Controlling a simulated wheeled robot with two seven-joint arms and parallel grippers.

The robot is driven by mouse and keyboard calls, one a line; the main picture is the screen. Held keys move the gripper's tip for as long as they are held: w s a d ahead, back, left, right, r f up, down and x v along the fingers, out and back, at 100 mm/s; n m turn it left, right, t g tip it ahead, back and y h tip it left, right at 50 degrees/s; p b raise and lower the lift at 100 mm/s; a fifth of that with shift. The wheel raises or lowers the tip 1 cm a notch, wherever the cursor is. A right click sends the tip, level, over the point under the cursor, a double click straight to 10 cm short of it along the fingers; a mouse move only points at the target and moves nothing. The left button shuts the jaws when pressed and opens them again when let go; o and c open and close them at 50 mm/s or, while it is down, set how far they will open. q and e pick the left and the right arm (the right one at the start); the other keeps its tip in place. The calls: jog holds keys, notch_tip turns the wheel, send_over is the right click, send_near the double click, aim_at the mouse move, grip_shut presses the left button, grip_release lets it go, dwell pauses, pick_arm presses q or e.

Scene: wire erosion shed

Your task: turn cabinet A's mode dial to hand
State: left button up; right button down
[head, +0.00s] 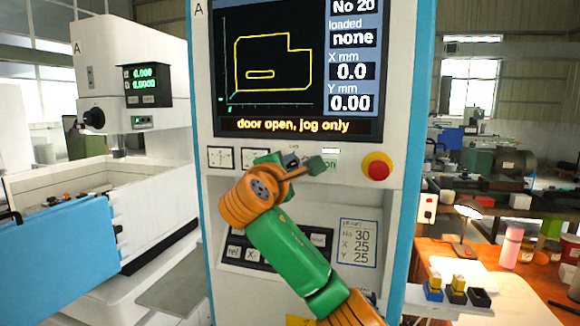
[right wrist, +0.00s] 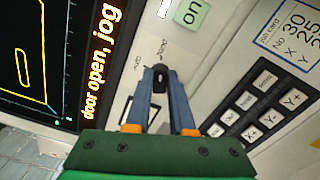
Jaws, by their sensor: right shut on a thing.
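Cabinet A (head: 399,95) fills the middle of the head view, marked A at its top left. My right gripper (head: 292,168) is at its front panel, below the screen. In the right wrist view the right gripper (right wrist: 160,76) has its fingers closed together on the small black mode dial (right wrist: 159,80). The printed words auto and hand stand beside the dial in that view. The fingers cover much of the dial, so I cannot tell which word it points to. In the head view my arm hides the dial. My left gripper is not in view.
The screen (head: 285,70) reads "door open, jog only". A red stop button (head: 377,166) is right of the gripper, and a green on button (right wrist: 192,12) is close to the dial. Jog keys (right wrist: 262,78) are lower on the panel. An orange bench (head: 435,258) stands at right.

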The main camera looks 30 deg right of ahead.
jog(key=shift+r, duration=0.1)
jog(key=c, duration=0.8)
grip_release()
jog(key=b+v, duration=0.4)
jog(key=v, duration=0.3)
jog(key=shift+d, duration=0.15)
